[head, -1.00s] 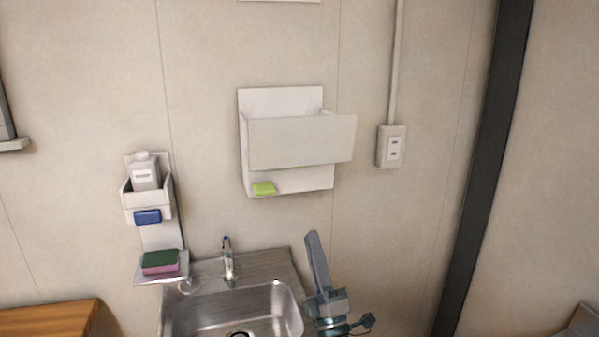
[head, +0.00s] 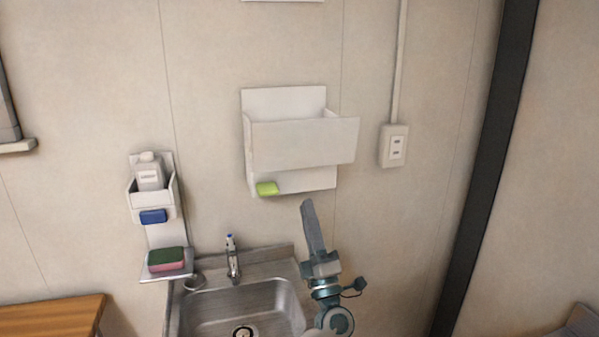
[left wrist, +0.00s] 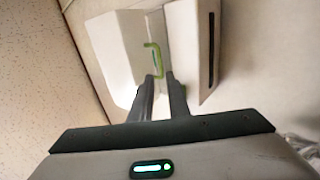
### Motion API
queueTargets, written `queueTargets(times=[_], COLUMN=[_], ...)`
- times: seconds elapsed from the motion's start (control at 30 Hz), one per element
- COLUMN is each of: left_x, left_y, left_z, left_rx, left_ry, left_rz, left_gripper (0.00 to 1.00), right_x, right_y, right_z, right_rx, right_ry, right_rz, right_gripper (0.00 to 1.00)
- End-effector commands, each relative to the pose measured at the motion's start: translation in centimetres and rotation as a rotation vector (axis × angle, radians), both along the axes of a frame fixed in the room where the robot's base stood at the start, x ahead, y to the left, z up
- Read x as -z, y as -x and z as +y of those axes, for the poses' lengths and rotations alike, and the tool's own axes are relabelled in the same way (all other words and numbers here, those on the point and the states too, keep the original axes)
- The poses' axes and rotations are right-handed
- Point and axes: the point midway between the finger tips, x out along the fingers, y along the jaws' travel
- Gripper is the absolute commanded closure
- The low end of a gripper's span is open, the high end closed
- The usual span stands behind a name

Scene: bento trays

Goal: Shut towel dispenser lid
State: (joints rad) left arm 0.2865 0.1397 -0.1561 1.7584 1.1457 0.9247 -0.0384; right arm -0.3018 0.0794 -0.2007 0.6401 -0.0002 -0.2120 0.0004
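The white towel dispenser (head: 290,104) hangs on the wall above the sink. Its front lid (head: 304,143) is tilted out from the back plate, leaving a gap at the top. A lime green piece (head: 267,188) shows at its lower left. Contact cannot be told. My right gripper is not in view.
A metal sink (head: 245,308) with a faucet (head: 232,258) is below. A wall holder (head: 167,205) with a white bottle (head: 149,173) and sponges (head: 166,258) is at left. A wall outlet (head: 394,146) is right of the dispenser. The wall between the gripper and outlet is clear.

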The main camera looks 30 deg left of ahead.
Motion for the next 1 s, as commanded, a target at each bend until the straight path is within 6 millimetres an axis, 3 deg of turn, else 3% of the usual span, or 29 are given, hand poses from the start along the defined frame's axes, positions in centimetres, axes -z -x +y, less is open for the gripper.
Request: queueTargets(times=[0.07, 0.5, 1.0], left_x=[-1.3, -6.0, -6.7], left_y=[-0.6, -3.9, -4.6], left_z=[0.7, 4.7, 5.6], left_rx=[-0.001, 0.001, 0.001], left_ry=[-0.001, -0.001, 0.0], left_rz=[-0.002, -0.001, -0.001], left_gripper=[0.85, 0.85, 0.85], right_x=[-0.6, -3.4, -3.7], right_y=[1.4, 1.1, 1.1], right_z=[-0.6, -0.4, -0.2], right_rx=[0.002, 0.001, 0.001], right_ry=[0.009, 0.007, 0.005], right_rz=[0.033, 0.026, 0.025], right_gripper=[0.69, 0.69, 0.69])
